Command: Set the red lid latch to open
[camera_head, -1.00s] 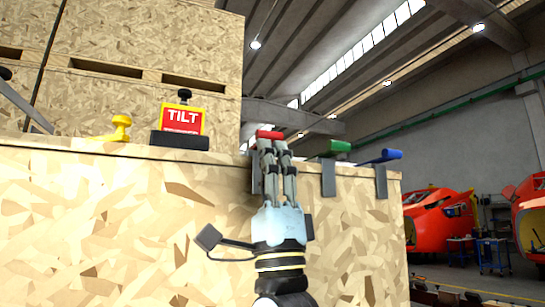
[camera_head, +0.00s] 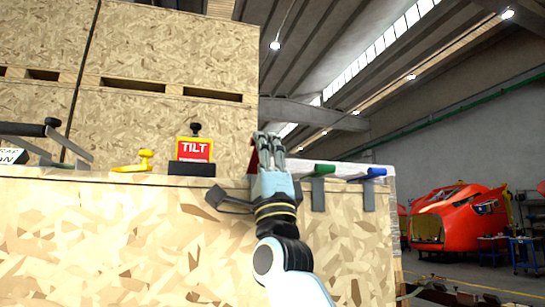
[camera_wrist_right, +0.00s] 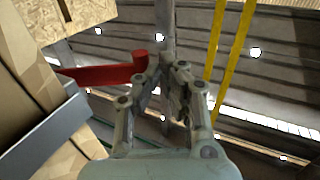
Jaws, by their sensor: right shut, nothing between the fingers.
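The red lid latch shows as a small red patch (camera_head: 253,158) at the top edge of the wooden crate, mostly hidden behind my right gripper. In the right wrist view its red handle (camera_wrist_right: 100,76) runs from the grey metal bracket (camera_wrist_right: 45,130) to an upturned end beside my fingers. My right gripper (camera_head: 269,141) is shut and empty, pointing up at the crate's edge just right of the red patch. Its fingers also show in the right wrist view (camera_wrist_right: 164,72), close to the handle's end; I cannot tell whether they touch it. My left gripper is not in view.
Right of the red latch are a green latch (camera_head: 322,170) and a blue latch (camera_head: 374,173) on grey brackets. To the left stand a red TILT sign (camera_head: 193,150) and a yellow fitting (camera_head: 137,162). A black-handled grey lever (camera_head: 30,130) is at far left.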

